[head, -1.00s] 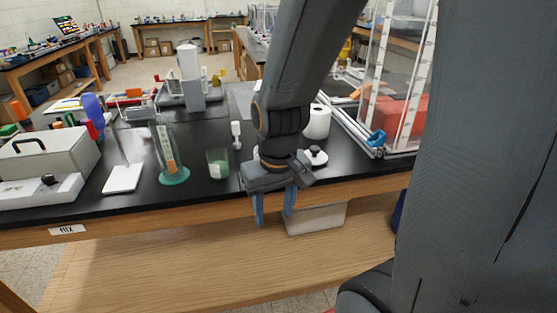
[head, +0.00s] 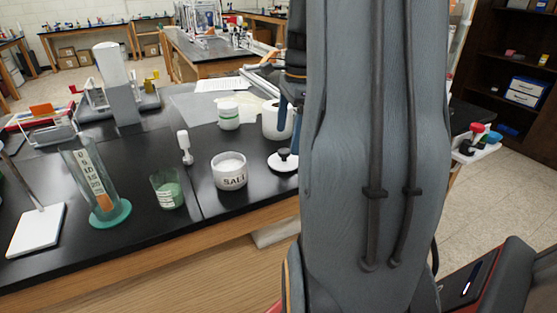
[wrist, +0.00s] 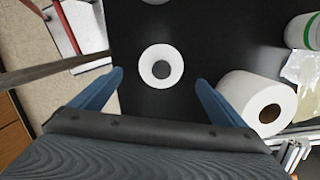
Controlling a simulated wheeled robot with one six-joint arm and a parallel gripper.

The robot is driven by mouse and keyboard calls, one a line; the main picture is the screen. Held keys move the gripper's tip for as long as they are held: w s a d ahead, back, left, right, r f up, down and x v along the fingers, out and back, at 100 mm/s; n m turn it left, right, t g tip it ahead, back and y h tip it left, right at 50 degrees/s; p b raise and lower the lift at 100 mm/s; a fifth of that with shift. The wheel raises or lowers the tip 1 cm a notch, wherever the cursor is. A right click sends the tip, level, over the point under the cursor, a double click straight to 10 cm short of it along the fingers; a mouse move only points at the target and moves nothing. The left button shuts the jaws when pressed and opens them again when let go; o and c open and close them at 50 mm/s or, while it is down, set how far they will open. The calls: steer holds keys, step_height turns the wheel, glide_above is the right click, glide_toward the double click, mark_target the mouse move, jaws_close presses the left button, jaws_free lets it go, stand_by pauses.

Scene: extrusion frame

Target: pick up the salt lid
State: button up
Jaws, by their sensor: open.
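The salt lid (head: 283,161) is a white disc with a black knob, lying on the black bench just right of the white jar marked SALT (head: 229,171). In the wrist view the lid (wrist: 161,55) shows from above as a white ring around the dark knob. My gripper (wrist: 160,79) is open and empty, its blue fingers on either side of the lid in that view and apart from it. In the head view my arm hides most of the gripper; a blue finger shows above and behind the lid.
A white paper roll (wrist: 258,103) stands close to the right finger in the wrist view. The bench's front edge lies near the lid.

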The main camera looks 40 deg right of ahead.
mark_target(284, 151)
steer(key=shift+w+a+f+p, duration=0.15)
steer(key=shift+f+p, duration=0.15)
steer(key=shift+f, duration=0.85)
steer(key=shift+w+a+f+p, duration=0.15)
steer(key=shift+f+p, duration=0.1)
steer(key=shift+f, duration=0.9)
steer(key=shift+w+a+f+p, duration=0.15)
steer(key=shift+f+p, duration=0.15)
steer(key=shift+f, duration=0.85)
steer(key=shift+s, duration=0.1)
steer(key=c, duration=1.1)
